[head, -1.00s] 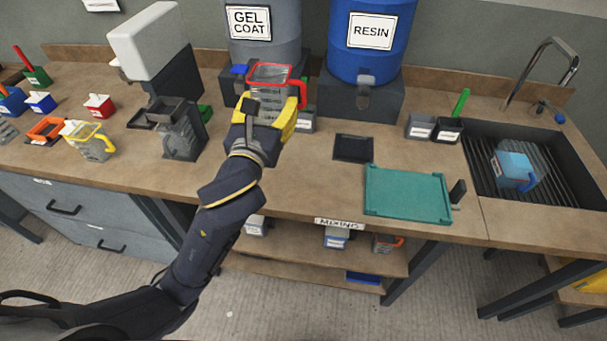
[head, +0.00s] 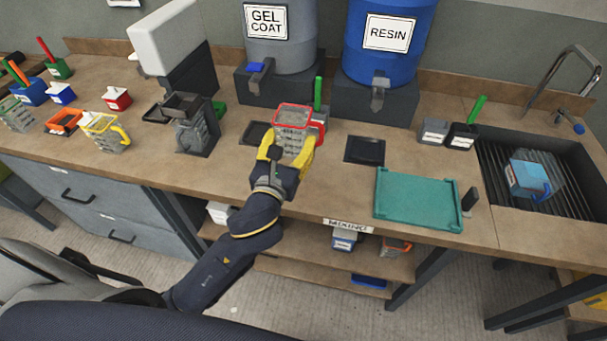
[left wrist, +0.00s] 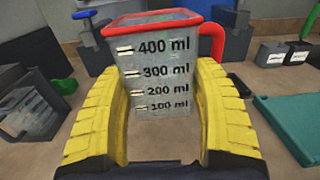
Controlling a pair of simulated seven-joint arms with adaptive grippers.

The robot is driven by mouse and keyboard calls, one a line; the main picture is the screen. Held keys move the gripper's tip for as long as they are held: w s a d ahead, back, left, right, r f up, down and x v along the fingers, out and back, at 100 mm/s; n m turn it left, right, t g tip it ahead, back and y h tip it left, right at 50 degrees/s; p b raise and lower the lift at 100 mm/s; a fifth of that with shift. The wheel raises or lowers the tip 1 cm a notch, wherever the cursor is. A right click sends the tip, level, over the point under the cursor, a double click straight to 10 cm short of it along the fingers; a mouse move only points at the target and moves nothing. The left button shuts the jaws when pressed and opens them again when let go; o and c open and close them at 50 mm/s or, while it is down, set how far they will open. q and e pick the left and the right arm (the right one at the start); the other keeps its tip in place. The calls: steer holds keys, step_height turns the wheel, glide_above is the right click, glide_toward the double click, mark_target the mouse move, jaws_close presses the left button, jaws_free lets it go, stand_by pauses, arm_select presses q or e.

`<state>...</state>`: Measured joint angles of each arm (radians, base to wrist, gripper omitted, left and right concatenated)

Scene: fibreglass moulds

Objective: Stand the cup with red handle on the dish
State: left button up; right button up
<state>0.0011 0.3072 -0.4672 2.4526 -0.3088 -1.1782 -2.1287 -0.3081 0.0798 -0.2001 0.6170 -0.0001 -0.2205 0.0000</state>
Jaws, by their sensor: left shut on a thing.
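The cup with red handle is a clear measuring cup (head: 293,128) with a red rim and grey contents. It also shows in the left wrist view (left wrist: 160,78), upright, its red handle (left wrist: 213,40) to the right. My left gripper (head: 289,148) is shut on its sides with yellow fingers, also seen in the left wrist view (left wrist: 157,85). A flat black square dish (head: 365,150) lies empty on the bench to the right of the cup. A similar dark dish (head: 253,134) lies left of the cup, partly hidden. My right gripper is out of view.
A teal tray (head: 418,198) lies at the right, before the sink (head: 500,150). Gel coat (head: 280,55) and resin (head: 388,45) drums stand behind. The bench's front is mostly clear.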

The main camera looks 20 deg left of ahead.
arm_select(q)
step_height(320, 180, down, 12)
steer(key=shift+a+f, duration=0.1)
stand_by(0.5)
steer(key=o, duration=1.3)
